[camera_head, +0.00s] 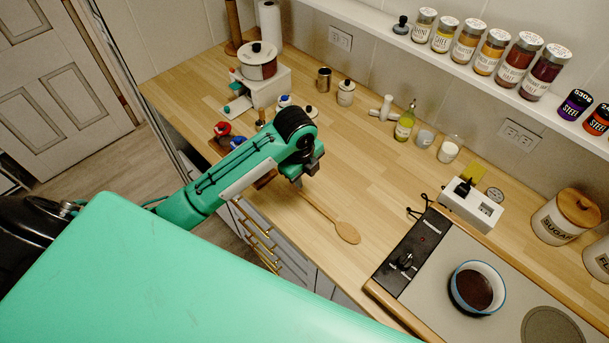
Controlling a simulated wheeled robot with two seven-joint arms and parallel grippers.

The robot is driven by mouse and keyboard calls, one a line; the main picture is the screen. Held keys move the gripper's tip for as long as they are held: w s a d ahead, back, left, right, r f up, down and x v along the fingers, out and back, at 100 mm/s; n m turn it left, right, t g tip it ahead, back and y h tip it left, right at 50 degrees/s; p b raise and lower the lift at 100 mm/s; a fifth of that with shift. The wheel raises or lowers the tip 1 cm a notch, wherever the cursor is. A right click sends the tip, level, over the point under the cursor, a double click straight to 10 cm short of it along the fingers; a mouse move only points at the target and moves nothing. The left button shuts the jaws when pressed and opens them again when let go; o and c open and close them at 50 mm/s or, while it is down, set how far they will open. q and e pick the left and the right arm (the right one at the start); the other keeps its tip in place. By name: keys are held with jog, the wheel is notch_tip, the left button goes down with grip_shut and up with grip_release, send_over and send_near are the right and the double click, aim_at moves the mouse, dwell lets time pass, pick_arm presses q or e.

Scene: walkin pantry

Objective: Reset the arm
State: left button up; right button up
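My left arm comes in from the left over the wooden counter (378,195). My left gripper (305,178) is dark and points down at the counter's front part. Its fingers are small and partly hidden by the wrist, so I cannot tell whether they are open or shut. A wooden spoon (346,232) lies on the counter, its handle running up to just below the gripper. I cannot tell whether the gripper touches the handle. My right gripper is not in view.
A hob (440,262) with a small blue-rimmed pan (477,287) is at the lower right. A white appliance (264,72) stands at the back left. A green bottle (405,124) stands near the wall. A shelf holds several jars.

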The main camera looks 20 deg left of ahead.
pick_arm(q)
jog(key=shift+s, duration=0.1)
dwell(0.4)
jog(key=s+d+f+n+t+h, duration=0.1)
jog(key=s+d+f+n, duration=0.1)
jog(key=s+n, duration=0.3)
jog(key=s+d+f+n, duration=0.1)
jog(key=s+f+n, duration=0.1)
jog(key=s+n, duration=0.3)
jog(key=s+a+r+n+t+y, duration=0.15)
jog(key=s+a+n, duration=0.25)
jog(key=s+n, duration=0.75)
notch_tip(320, 180, down, 36)
jog(key=s+m+g+b, duration=0.2)
jog(key=s+b, duration=0.1)
jog(key=b, duration=0.2)
jog(key=s+a+f+b, duration=0.1)
jog(key=s+a+f, duration=0.1)
jog(key=s+f, duration=0.7)
jog(key=s+a+f+b, duration=0.1)
jog(key=s+f+b, duration=0.1)
jog(key=s+f, duration=0.7)
notch_tip(320, 180, down, 5)
jog(key=shift+s+a+r+g, duration=0.25)
jog(key=shift+a+g, duration=0.1)
jog(key=shift+g, duration=0.1)
